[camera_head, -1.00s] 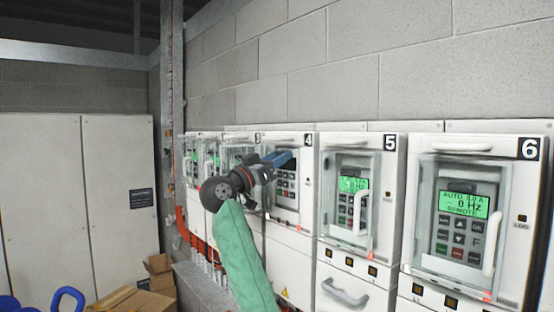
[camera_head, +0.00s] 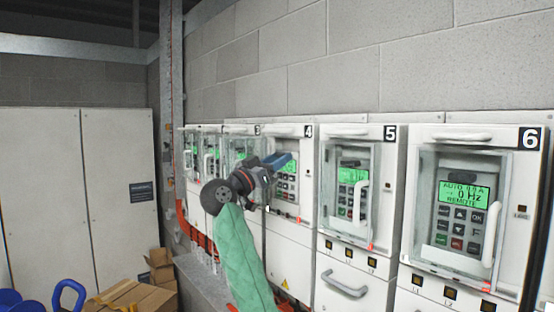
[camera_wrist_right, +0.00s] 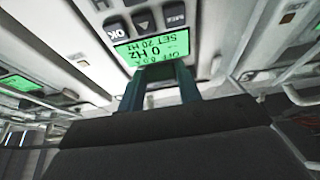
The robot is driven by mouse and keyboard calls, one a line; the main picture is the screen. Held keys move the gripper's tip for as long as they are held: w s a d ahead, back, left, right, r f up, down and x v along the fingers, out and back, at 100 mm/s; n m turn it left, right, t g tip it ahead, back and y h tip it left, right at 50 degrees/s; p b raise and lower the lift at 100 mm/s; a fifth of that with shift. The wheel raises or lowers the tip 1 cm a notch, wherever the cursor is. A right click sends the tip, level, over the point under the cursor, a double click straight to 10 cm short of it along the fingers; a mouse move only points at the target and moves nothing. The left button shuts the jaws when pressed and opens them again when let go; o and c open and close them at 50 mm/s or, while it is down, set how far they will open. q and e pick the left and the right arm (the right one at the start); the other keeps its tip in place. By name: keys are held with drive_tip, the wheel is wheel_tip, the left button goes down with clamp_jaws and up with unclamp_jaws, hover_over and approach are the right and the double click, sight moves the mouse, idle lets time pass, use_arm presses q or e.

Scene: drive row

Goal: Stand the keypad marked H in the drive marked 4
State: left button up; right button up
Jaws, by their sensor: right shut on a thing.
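The drive marked 4 (camera_head: 308,150) is a white unit in the row along the wall. A keypad (camera_head: 291,168) with a lit green display and dark buttons stands upright in its front. My right gripper (camera_head: 283,161) reaches it from the left, with blue fingers shut on the keypad's upper part. In the right wrist view the keypad (camera_wrist_right: 150,47) appears upside down, reading 0 Hz and SET 20 Hz, with the fingertips (camera_wrist_right: 160,75) at its display end. My left gripper is out of view.
The drive marked 5 (camera_head: 326,205) and the drive marked 6 (camera_head: 411,210) stand to the right with clear covers and handles. The drive marked 3 (camera_head: 257,129) is to the left. Cardboard boxes (camera_head: 140,298) and blue objects (camera_head: 68,296) lie at lower left.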

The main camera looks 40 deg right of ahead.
drive_tip(key=o, duration=1)
